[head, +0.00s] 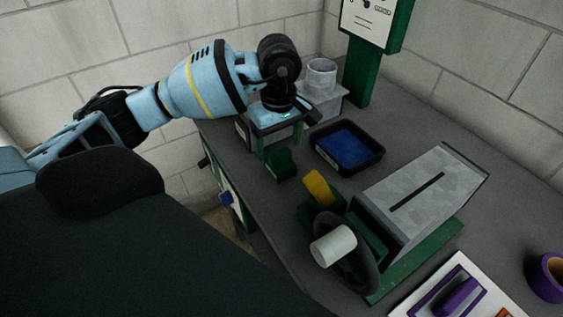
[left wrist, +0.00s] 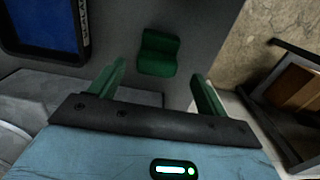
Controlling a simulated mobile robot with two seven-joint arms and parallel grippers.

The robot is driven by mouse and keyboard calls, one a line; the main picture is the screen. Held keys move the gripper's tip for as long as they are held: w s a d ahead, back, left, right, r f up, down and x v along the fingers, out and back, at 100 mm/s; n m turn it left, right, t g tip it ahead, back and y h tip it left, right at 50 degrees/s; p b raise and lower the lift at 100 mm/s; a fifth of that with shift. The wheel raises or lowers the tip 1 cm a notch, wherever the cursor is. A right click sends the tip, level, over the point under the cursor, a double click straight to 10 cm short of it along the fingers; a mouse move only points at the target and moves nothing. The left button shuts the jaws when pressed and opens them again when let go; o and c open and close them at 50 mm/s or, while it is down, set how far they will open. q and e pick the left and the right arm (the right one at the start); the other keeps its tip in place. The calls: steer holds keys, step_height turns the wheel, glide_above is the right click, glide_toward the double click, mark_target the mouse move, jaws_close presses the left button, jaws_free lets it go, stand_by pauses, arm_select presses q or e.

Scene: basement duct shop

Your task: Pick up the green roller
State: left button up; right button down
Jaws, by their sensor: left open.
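The green roller (head: 281,164) is a small dark green piece lying on the grey bench top near its left edge. It also shows in the left wrist view (left wrist: 158,52), just ahead of the fingertips and roughly centred between them. My left gripper (head: 278,144) is open with nothing between its green fingers. It is above the bench, close behind the roller in the head view, and I see no contact. In the left wrist view my left gripper (left wrist: 158,74) shows both fingers apart. My right gripper is not in view.
A black tray with a blue inside (head: 375,160) stands right of the roller. A grey slotted machine (head: 425,190) with a handwheel stands nearer. A grey container (head: 321,75) and green post (head: 365,75) are behind. The bench edge drops off at left.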

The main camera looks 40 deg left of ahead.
mark_target(280, 152)
arm_select(q)
steer(key=shift+f, duration=0.55)
steer(key=shift+w+f+p, duration=0.2)
steer(key=shift+f+p, duration=0.1)
steer(key=shift+f, duration=2)
steer(key=shift+c, duration=0.3)
steer(key=c, duration=1)
steer(key=shift+c, duration=0.2)
steer(key=shift+r, duration=0.1)
